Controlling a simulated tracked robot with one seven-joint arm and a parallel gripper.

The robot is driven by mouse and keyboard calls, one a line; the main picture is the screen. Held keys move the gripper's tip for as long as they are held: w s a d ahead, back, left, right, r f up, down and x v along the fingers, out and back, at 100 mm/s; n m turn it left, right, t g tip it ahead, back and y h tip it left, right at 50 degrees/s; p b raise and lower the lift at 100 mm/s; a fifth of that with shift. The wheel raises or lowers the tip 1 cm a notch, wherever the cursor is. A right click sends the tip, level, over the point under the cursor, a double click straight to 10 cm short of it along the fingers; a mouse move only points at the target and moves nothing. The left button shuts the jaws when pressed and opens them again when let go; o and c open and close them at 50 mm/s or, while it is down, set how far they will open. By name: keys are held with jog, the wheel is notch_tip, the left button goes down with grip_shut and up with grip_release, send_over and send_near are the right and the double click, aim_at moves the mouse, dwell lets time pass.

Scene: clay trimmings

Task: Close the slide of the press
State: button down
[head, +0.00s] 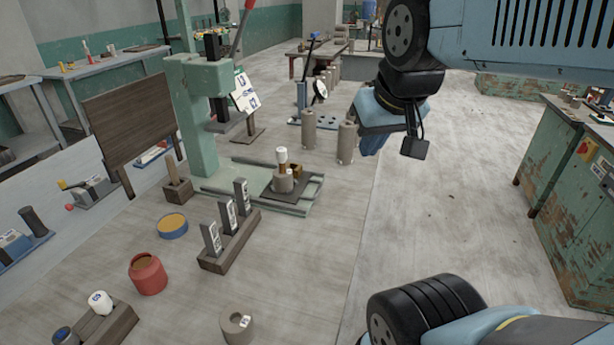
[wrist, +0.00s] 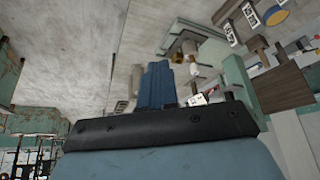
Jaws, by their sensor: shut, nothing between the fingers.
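The green press (head: 197,120) stands left of centre in the head view, with a red lever at its top. Its slide (head: 268,192), a dark plate on pale green rails (head: 250,200), is out to the right of the press column.
Two grey cylinders (head: 345,143) stand near my gripper. The floor at right is clear before a green cabinet (head: 570,190).

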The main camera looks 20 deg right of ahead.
jog(key=shift+w, duration=0.1)
jog(key=w+a+f+m+g+y, duration=0.25)
jog(key=w+f+m, duration=0.25)
jog(key=w+m, duration=0.25)
jog(key=m+t+y, duration=0.2)
jog(key=m+y, duration=0.3)
jog(key=m, duration=1.2)
send_near(306, 187)
jog(key=x, duration=0.6)
jog(key=shift+w+d+f, duration=0.1)
jog(key=shift+w+f, duration=0.1)
